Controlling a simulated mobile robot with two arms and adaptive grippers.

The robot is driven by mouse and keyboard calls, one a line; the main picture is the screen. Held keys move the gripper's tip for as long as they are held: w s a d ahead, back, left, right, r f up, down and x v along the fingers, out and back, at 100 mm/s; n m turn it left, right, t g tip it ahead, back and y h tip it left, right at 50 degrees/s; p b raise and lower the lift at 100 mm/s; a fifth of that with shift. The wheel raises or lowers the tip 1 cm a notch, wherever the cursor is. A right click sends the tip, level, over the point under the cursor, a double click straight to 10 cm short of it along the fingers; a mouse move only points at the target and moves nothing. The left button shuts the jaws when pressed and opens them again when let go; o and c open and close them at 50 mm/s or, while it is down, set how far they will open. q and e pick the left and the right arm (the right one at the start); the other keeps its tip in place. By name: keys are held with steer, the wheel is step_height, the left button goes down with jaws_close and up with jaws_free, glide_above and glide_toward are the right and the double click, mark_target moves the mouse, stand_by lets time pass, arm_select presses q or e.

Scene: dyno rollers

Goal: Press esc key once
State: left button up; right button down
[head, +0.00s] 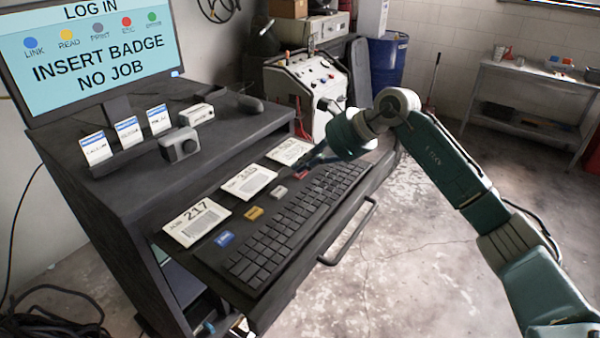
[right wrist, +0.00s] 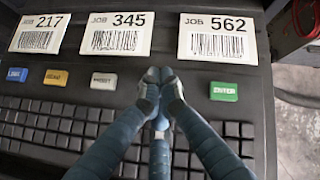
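The red esc key (head: 301,174) shows in part in the head view, on the keyboard drawer between the grey print key (head: 279,192) and my right gripper (head: 312,163). In the right wrist view my right gripper (right wrist: 160,76) has its fingertips together and empty. They lie over the place between the grey print key (right wrist: 103,81) and the green enter key (right wrist: 224,91), hiding the esc key there. I cannot tell whether the tips touch it. The monitor (head: 95,55) reads LOG IN, INSERT BADGE, NO JOB. My left gripper is not in view.
A blue link key (head: 224,239) and a yellow read key (head: 254,213) sit farther left in the row. Job cards, including card 217 (head: 197,220), lie behind the keys. The black keyboard (head: 290,225) lies in front. Badges (head: 127,131) stand on the desk above.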

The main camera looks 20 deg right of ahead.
mark_target(303, 174)
steer(key=shift+r+p, duration=0.3)
steer(key=shift+r, duration=0.4)
steer(key=shift+r+p, duration=1.5)
steer(key=shift+r, duration=1.05)
steer(key=shift+f, duration=0.1)
